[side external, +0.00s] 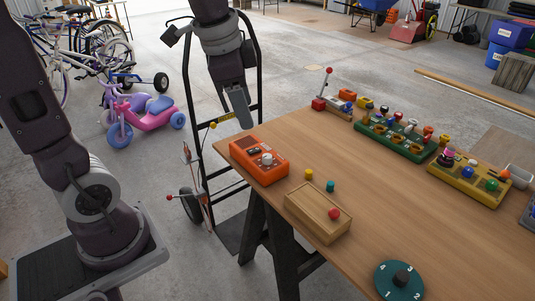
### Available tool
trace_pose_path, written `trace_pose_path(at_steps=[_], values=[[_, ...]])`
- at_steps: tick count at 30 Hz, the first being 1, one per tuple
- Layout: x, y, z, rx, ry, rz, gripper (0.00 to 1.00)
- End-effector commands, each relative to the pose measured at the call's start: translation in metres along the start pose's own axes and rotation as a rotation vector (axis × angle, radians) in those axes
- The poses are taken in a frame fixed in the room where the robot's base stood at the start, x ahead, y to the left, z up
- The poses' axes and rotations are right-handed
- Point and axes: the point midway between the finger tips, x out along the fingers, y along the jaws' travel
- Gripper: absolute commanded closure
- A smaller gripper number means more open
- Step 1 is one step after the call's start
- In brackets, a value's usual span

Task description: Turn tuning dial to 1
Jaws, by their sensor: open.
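A round green dial (399,281) with white numerals lies flat at the table's near edge, bottom right. A black knob (402,277) stands at its centre. The numeral 1 is at the near side and 2 at the near right; 3 is at the far right. I cannot tell which numeral the knob points to. My gripper (240,113) hangs beyond the table's left edge, above and behind the orange box. It is open, seen from the side, with nothing visible in it. It is well apart from the dial, up and to the left.
An orange box (259,161) with a white knob sits at the table's left. A wooden box (318,213) with a red knob lies between it and the dial. Small yellow and teal pegs stand nearby. Green (396,139) and yellow (469,184) toy boards lie farther back. The table's middle is clear.

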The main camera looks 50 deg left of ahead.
Motion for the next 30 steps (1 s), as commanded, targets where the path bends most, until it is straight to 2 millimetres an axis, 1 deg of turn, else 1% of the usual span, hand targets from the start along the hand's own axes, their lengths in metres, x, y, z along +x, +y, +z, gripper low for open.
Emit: trace_pose_path(at_steps=[1, 2, 3, 5, 6, 9, 12, 16, 24, 27, 30], values=[[0.027, -0.025, -0.012, 0.1, -0.043, 0.029, 0.5], [0.045, -0.041, -0.019, 0.176, -0.061, 0.047, 0.5], [0.07, -0.061, -0.025, 0.275, -0.081, 0.075, 0.5], [0.112, -0.088, -0.029, 0.415, -0.1, 0.12, 0.5], [0.138, -0.102, -0.029, 0.498, -0.107, 0.15, 0.5], [0.195, -0.126, -0.023, 0.664, -0.108, 0.212, 0.5], [0.229, -0.138, -0.016, 0.761, -0.099, 0.248, 0.5], [0.249, -0.14, -0.011, 0.804, -0.094, 0.263, 0.5], [0.297, -0.129, -0.002, 0.804, -0.095, 0.264, 0.5], [0.307, -0.127, 0.0, 0.803, -0.094, 0.263, 0.5], [0.31, -0.126, 0.0, 0.803, -0.094, 0.262, 0.5]])
